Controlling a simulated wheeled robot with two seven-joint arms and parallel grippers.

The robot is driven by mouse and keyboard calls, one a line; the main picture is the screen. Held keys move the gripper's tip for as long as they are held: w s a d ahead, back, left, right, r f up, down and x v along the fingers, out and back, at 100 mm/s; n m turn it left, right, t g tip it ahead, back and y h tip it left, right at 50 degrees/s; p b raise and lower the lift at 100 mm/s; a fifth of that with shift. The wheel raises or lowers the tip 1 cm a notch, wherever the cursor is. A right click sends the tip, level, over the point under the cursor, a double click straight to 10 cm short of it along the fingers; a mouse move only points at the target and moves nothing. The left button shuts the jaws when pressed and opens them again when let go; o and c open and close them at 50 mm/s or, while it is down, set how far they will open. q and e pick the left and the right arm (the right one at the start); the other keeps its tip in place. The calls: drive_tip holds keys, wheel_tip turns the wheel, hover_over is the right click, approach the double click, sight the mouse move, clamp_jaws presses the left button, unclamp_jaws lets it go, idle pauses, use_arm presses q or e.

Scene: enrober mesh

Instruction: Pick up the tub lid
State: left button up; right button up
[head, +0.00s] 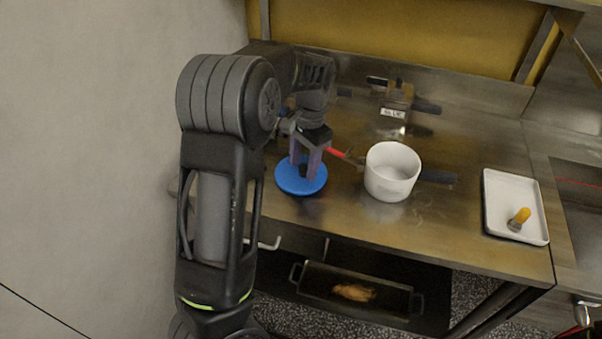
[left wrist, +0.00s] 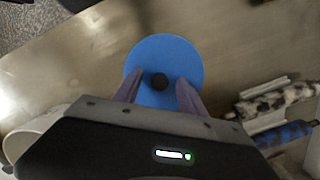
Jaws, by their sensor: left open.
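The tub lid (head: 301,180) is a flat blue disc lying on the steel table, left of the white tub (head: 391,172). In the left wrist view the lid (left wrist: 165,55) shows a dark round knob (left wrist: 159,81) at its middle. My left gripper (head: 305,172) points down over the lid. Its two purplish fingers (left wrist: 158,95) are open, one on each side of the knob, with a gap to it in the wrist view. Whether the fingertips touch the lid is hard to tell. The knob is hidden in the head view. My right gripper is not in view.
A white tray (head: 499,226) with an orange-handled item (head: 520,217) lies at the right. A labelled block (head: 396,105) stands at the back. A red-handled tool (head: 339,153) lies between lid and tub. In the wrist view, rollers (left wrist: 280,99) lie beside the lid.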

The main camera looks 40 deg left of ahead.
use_arm(q)
drive_tip(key=shift+c, duration=0.6)
clamp_jaws()
